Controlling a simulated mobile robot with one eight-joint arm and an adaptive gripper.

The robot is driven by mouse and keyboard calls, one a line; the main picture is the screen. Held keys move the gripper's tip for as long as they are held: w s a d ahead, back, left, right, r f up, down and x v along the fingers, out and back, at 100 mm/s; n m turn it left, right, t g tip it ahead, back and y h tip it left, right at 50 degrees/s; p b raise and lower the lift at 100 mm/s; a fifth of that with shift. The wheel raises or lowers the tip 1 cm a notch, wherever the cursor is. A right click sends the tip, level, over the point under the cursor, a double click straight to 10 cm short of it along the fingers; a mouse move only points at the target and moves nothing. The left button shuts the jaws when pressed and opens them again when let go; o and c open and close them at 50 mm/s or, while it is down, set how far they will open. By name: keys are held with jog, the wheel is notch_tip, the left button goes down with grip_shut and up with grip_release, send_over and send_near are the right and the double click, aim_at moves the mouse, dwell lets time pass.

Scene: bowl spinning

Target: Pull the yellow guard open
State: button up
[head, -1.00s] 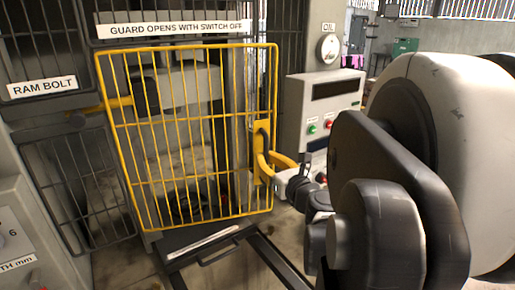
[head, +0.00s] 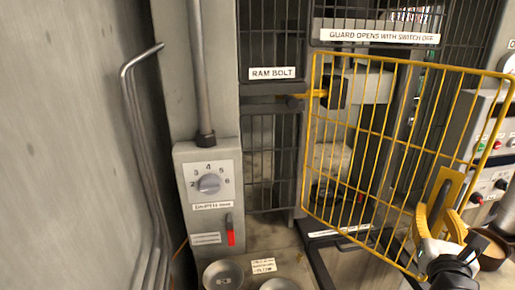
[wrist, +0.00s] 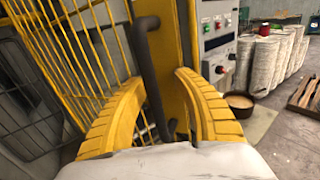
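The yellow guard (head: 352,135) is a wire-mesh door in the head view. Its left edge is at the machine, and its right edge stands out toward me, so it is partly open. In the wrist view its mesh (wrist: 88,45) fills the upper left, and a dark bar handle (wrist: 155,75) sits on its yellow edge plate. My gripper (head: 440,208) is at this plate, low on the guard's right side. In the wrist view my gripper's two yellow fingers (wrist: 160,78) stand apart with the handle between them. A gap shows right of the handle; contact on the left is unclear.
A ram bolt (head: 294,102) is left of the guard under its label. A dial box (head: 208,185) with a red-handled lever stands further left. A control panel (wrist: 217,45) and a brown bowl (wrist: 240,101) are right of the guard. Pipes and a wall bound the left.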

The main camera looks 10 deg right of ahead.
aim_at(446, 168)
jog(key=shift+s+a+r, duration=0.35)
jog(key=shift+s+a, duration=0.05)
jog(key=shift+a, duration=0.2)
jog(key=shift+w+d+r, duration=0.2)
jog(key=shift+d+r, duration=0.1)
jog(key=r, duration=0.9)
jog(key=shift+w+d, duration=0.2)
jog(key=shift+d, duration=0.05)
